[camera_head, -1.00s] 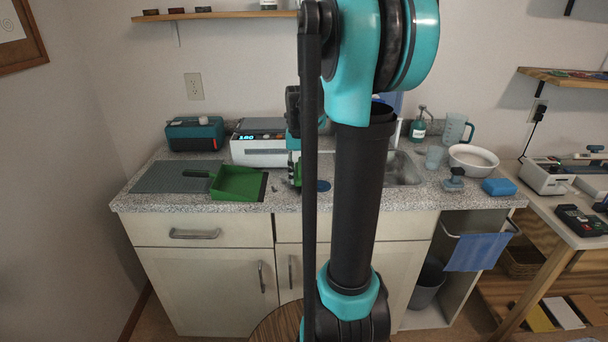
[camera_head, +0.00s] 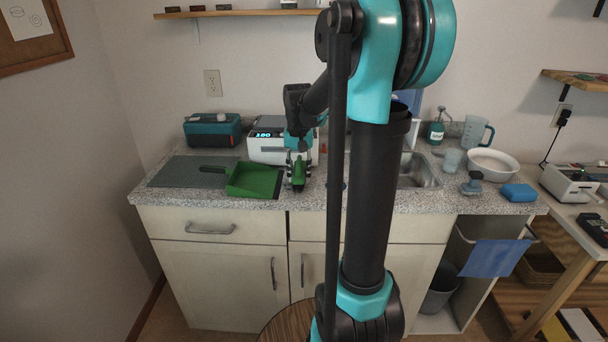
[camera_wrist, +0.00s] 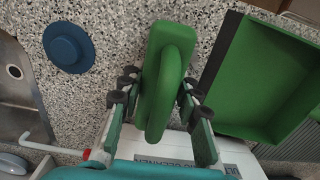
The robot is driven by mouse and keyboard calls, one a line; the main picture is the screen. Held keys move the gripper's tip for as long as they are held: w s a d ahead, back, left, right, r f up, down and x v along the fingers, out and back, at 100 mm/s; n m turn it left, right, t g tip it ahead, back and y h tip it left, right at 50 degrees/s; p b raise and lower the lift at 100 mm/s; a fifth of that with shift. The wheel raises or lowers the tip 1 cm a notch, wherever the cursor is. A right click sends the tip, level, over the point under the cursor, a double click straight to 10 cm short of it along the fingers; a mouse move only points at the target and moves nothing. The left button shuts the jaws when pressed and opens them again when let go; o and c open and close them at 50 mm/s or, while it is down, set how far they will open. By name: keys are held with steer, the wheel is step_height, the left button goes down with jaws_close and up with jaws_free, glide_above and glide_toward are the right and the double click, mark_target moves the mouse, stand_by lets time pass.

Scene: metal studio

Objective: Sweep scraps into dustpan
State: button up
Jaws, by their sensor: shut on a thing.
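The green dustpan (camera_head: 254,180) lies on the speckled counter, its dark handle to the left and its open dark lip to the right. It also shows in the wrist view (camera_wrist: 265,75). My gripper (camera_head: 298,172) is just right of the dustpan's lip, low over the counter. Its fingers (camera_wrist: 160,92) are shut on the green brush (camera_wrist: 168,45), gripping its handle block from both sides. The bristles are hidden beneath it. No scraps can be made out now; the gripper and brush cover the counter near the lip.
A grey ribbed mat (camera_head: 180,171) lies left of and under the dustpan. A white device with a lit display (camera_head: 268,147) stands behind my gripper. A blue disc (camera_wrist: 69,46) lies beside the brush in the wrist view. The sink (camera_head: 420,172) is at right.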

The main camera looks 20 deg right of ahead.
steer(key=shift+w+a+r, duration=0.1)
steer(key=shift+w+a, duration=0.45)
steer(key=shift+a, duration=1.2)
steer(key=shift+w+a+r, duration=0.1)
steer(key=shift+w+a, duration=0.5)
steer(key=shift+a, duration=1.1)
steer(key=shift+w+a, duration=0.55)
steer(key=shift+a, duration=1.2)
steer(key=shift+r, duration=2.7)
steer(key=shift+r, duration=0.1)
steer(key=shift+w, duration=0.1)
